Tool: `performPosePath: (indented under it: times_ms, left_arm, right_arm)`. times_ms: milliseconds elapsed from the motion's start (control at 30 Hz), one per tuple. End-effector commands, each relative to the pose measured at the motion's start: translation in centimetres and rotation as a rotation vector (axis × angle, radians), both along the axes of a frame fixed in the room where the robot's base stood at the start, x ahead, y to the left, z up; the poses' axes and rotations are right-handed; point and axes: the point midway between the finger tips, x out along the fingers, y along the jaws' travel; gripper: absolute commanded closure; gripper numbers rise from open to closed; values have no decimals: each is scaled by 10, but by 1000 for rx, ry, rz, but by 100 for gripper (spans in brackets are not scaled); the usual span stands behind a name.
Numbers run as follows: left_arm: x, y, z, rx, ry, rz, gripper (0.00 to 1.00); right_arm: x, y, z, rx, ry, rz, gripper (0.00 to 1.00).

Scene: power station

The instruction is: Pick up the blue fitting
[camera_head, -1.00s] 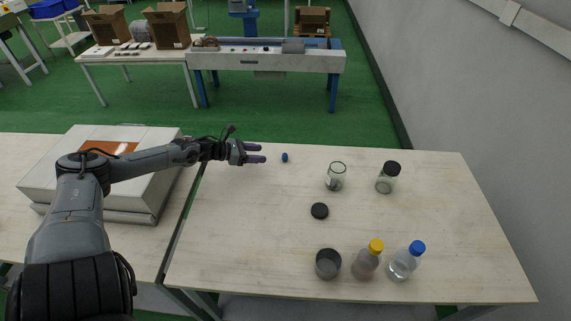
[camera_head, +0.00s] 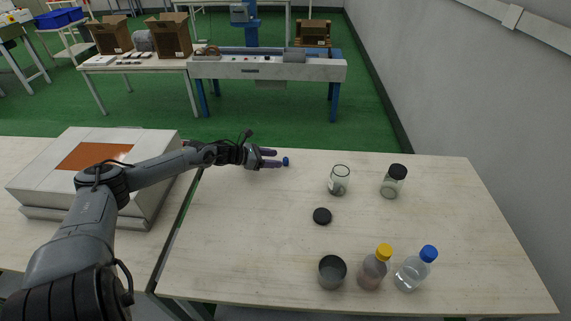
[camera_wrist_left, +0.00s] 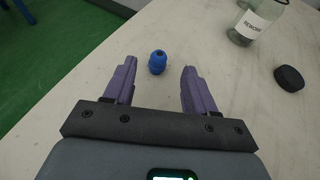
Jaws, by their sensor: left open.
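The blue fitting (camera_head: 286,161) is small and stands on the wooden table near its far edge, left of the glass jars. It also shows in the left wrist view (camera_wrist_left: 157,63), between the lines of the two fingers and just ahead of their tips. My left gripper (camera_head: 273,158) is open, low over the table, with its purple fingers pointing right at the fitting. In the left wrist view the open fingers (camera_wrist_left: 159,72) are empty, and the fitting is nearer the left finger. My right gripper does not show.
An open glass jar (camera_head: 339,180) and a black-lidded jar (camera_head: 394,181) stand right of the fitting. A black lid (camera_head: 322,216) lies nearer. A grey cup (camera_head: 332,271), a yellow-capped bottle (camera_head: 374,268) and a blue-capped bottle (camera_head: 415,270) stand at the front edge.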

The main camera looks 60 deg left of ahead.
Motion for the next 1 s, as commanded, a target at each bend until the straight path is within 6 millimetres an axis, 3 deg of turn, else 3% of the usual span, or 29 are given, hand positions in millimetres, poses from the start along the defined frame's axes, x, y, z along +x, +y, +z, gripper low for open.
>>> performPosePath:
  times_ms: [33,300,867,1000]
  left_arm:
    - [5,-1,-5,-2,-6,1,44]
    - [26,-4,-14,-1,-6,3,44]
    - [37,-7,-18,0,-1,0,44]
    - [37,-7,-18,0,-1,0,64]
  right_arm:
    - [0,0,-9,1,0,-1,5]
    - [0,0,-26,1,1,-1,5]
    - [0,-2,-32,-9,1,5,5]
    - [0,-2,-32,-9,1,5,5]
